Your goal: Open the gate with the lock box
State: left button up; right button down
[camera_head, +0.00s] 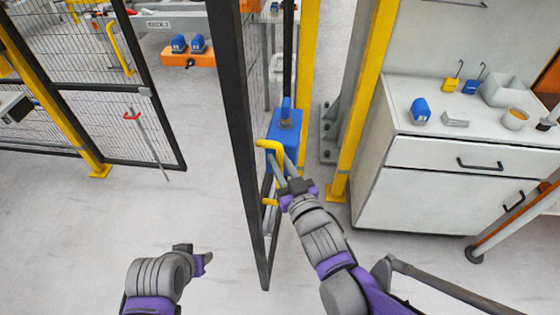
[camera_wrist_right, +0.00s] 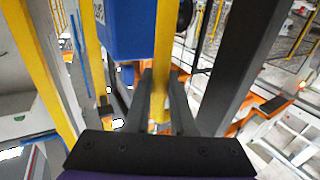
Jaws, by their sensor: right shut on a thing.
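The black-framed mesh gate (camera_head: 243,110) stands edge-on in the middle of the head view, its lower corner toward me. A yellow handle (camera_head: 270,144) is fixed to its side. The blue lock box (camera_head: 287,122) is right behind the handle; it also shows in the right wrist view (camera_wrist_right: 125,32). My right gripper (camera_head: 278,168) is shut on the upright bar of the handle, which runs between the fingers in the right wrist view (camera_wrist_right: 161,75). Its fingers hide part of the bar. My left gripper (camera_head: 204,260) is low over bare floor, away from the gate; its finger opening is unclear.
A yellow post (camera_head: 360,105) and a white cabinet (camera_head: 440,195) stand right of the gate. The cabinet top holds blue and yellow padlocks, a grey bin and a cup. Another fence panel with a red-handled lever (camera_head: 133,116) is at left. The floor (camera_head: 190,190) between is clear.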

dwell(0.4)
jog(key=c, duration=0.8)
grip_release()
jog(key=shift+w, duration=0.15)
jog(key=shift+o, duration=0.2)
jog(key=shift+s, duration=0.2)
